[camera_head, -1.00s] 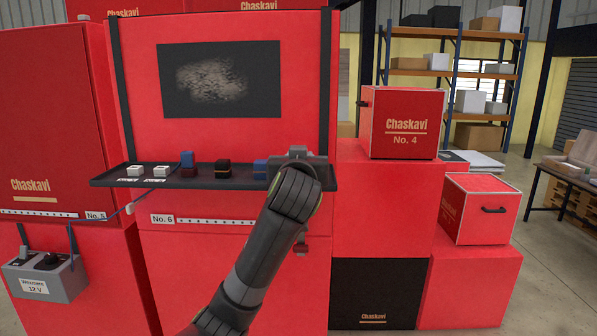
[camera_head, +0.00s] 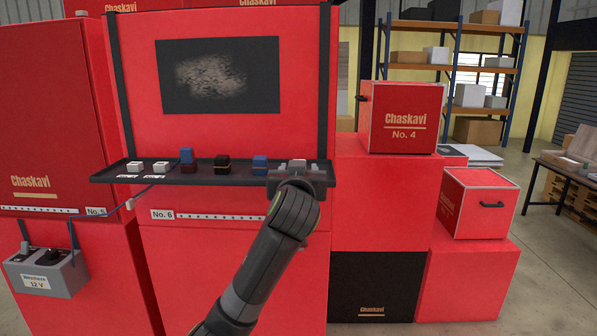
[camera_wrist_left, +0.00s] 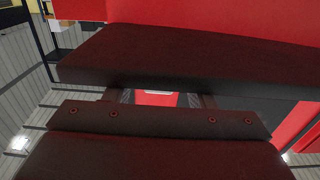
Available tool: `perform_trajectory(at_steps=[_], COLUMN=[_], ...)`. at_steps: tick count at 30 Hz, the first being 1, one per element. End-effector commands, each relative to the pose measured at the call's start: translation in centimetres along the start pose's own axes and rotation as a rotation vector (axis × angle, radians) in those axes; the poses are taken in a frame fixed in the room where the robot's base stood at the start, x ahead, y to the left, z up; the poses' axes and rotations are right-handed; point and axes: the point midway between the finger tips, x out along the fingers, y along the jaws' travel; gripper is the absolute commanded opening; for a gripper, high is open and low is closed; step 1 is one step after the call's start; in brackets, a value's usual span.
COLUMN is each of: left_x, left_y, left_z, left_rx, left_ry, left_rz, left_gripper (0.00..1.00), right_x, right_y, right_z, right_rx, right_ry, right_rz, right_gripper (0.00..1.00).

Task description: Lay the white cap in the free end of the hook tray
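The long black tray (camera_head: 210,180) hangs on the red panel. Two small white caps (camera_head: 134,167) (camera_head: 160,167) sit at its left end. My left gripper (camera_head: 297,164) is at the tray's right end, its arm reaching up from below. Pale grey-white shapes show at its fingertips; I cannot tell whether one is a cap. In the left wrist view, the finger bases (camera_wrist_left: 165,97) are apart, and a dark slab, likely the tray (camera_wrist_left: 190,55), hides the tips. A pale patch over red shows between the fingers, too unclear to name. My right gripper is not in view.
Blue-and-dark-red (camera_head: 187,160), black (camera_head: 222,163) and blue-topped (camera_head: 260,163) pieces stand along the tray, the last close to my gripper. A blue cable (camera_head: 100,214) runs to a grey 12 V box (camera_head: 48,274). Red boxes (camera_head: 403,118) stand to the right.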

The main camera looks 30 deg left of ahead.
Motion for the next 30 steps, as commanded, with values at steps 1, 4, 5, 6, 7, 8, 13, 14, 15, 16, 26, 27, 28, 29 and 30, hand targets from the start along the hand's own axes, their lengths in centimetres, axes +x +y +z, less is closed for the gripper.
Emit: perform_trajectory(at_steps=[1,4,5,6,7,8,13,14,15,16,26,27,28,29,30], left_x=[0.0,0.0,0.0,0.0,-0.2,-0.4,-2.9,-3.5,-4.3,-4.9,-10.7,-11.1,-11.3,-11.5,-11.7], left_y=[0.0,0.0,0.0,0.0,0.0,0.1,0.1,0.1,0.1,0.2,0.1,0.1,0.1,0.1,0.1], left_z=[0.0,-0.1,-0.2,-0.5,-0.4,-0.3,-0.1,-0.1,-0.1,-0.1,-0.2,-0.2,-0.3,-0.3,-0.3], left_rx=[0.000,0.000,0.000,0.000,-0.001,-0.001,-0.004,-0.005,-0.004,-0.005,-0.003,-0.004,-0.002,-0.002,-0.002], left_ry=[0.000,0.000,0.001,0.002,0.002,0.002,0.003,0.004,0.004,0.004,0.003,0.002,0.002,0.002,0.002], left_rz=[0.000,0.000,0.000,0.000,0.001,0.001,0.003,0.003,0.004,0.005,0.003,0.002,0.002,0.002,0.002], left_gripper=[0.50,0.50,0.50,0.50,0.50,0.50,0.50,0.50,0.50,0.50,0.50,0.50,0.50,0.50,0.50], right_x=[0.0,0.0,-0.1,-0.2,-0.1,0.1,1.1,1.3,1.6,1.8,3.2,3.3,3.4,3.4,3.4], right_y=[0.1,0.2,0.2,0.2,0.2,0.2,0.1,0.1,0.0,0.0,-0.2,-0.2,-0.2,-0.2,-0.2], right_z=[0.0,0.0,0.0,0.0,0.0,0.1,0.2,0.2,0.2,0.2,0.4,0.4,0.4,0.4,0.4], right_rx=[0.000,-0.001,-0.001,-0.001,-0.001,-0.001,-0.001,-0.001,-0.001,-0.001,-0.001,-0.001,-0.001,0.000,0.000], right_ry=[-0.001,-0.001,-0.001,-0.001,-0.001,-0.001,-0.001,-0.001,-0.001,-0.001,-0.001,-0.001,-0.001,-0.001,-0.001], right_rz=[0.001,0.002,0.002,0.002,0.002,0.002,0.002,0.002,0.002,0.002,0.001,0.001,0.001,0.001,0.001], right_gripper=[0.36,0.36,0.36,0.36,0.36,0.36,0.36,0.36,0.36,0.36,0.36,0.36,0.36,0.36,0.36])
